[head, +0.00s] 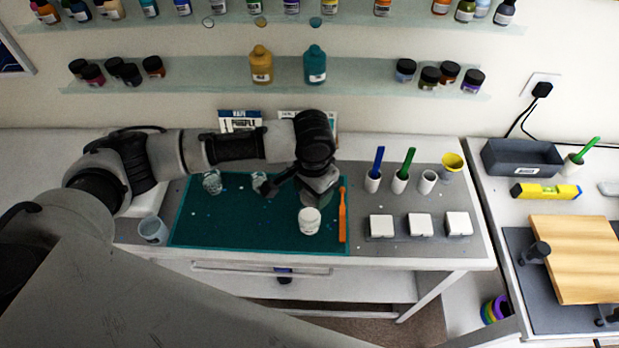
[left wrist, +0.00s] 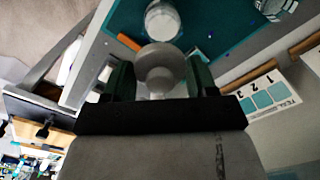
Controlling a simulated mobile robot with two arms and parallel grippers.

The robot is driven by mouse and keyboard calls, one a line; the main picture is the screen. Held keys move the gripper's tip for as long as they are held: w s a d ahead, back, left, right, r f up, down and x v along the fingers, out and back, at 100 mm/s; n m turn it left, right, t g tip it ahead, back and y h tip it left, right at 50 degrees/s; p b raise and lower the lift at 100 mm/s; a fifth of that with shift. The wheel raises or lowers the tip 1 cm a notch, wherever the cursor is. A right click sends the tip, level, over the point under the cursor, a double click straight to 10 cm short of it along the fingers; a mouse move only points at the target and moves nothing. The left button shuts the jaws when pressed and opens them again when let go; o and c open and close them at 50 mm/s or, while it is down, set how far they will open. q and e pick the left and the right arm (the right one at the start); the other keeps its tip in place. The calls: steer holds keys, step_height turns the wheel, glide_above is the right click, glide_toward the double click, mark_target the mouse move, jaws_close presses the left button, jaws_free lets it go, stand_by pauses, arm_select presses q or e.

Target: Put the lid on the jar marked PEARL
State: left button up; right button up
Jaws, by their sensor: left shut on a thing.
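My left gripper (head: 316,200) is over the right part of the green mat (head: 265,225). In the left wrist view its fingers (left wrist: 160,85) are shut on a round pale-grey lid with a knob (left wrist: 160,56). In the head view the gripper hides the lid. A white jar (head: 309,222) stands on the mat just in front of the gripper; in the left wrist view a white round top (left wrist: 162,18) shows just beyond the lid, apart from the fingers. I cannot read any PEARL mark. Two clear glass jars (head: 212,183) (head: 260,182) stand at the mat's back edge.
An orange stick (head: 342,216) lies along the mat's right edge. White square blocks (head: 420,226) and cups with coloured tools (head: 400,182) stand to the right. A clear cup (head: 152,229) stands left of the mat. The mat's front left is mostly free.

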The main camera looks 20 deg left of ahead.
arm_select(q)
steer(key=shift+f, duration=0.3)
steer(key=shift+s+a+f+b, duration=0.15)
steer(key=shift+a+b, duration=0.1)
steer(key=shift+b, duration=0.25)
steer(key=shift+a+f+b, duration=0.2)
steer(key=shift+f+b, duration=0.65)
steer(key=shift+b, duration=0.25)
steer(key=f+b, duration=0.1)
steer(key=b, duration=0.1)
steer(key=shift+d+f+b, duration=0.1)
steer(key=shift+f+b, duration=0.2)
steer(key=shift+f, duration=1.15)
arm_select(e)
step_height(320, 180, down, 6)
steer(key=a, duration=0.1)
steer(key=shift+s+a, duration=0.15)
steer(key=shift+s, duration=0.2)
arm_select(q)
steer(key=shift+p, duration=0.6)
arm_select(e)
steer(key=shift+a+r, duration=0.15)
steer(key=shift+r, duration=0.6)
arm_select(q)
steer(key=shift+f+p, duration=0.1)
steer(key=shift+p, duration=0.85)
arm_select(e)
steer(key=shift+r, duration=0.95)
